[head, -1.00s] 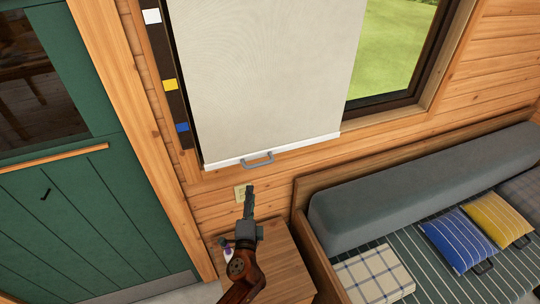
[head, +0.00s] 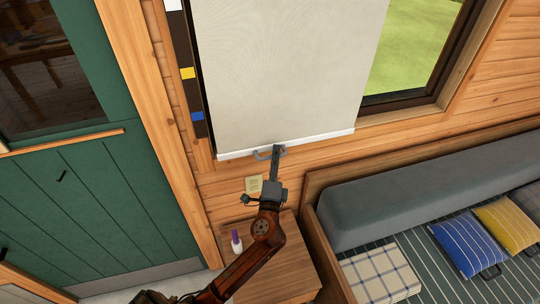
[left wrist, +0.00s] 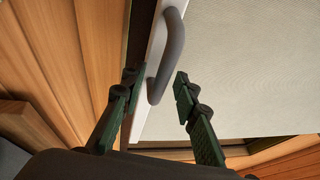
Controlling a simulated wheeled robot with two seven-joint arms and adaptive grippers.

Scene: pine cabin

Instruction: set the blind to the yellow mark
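The pale blind (head: 285,75) hangs low over the window. Its white bottom bar (head: 320,139) sits below the marks on the dark strip at its left. The strip carries a white mark (head: 172,5), a yellow mark (head: 187,73) and a blue mark (head: 197,116). A grey handle (head: 262,155) is on the bottom bar. My left gripper (head: 276,151) is at the handle. In the left wrist view its fingers (left wrist: 156,82) are open, with the grey handle (left wrist: 170,50) between them. Contact cannot be told. My right gripper is not in view.
A small wooden cabinet (head: 285,262) with a purple-capped bottle (head: 236,241) stands below the blind. A cushioned bench (head: 400,195) is at the right, a green door (head: 80,200) at the left. A wall plate (head: 254,185) is under the blind.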

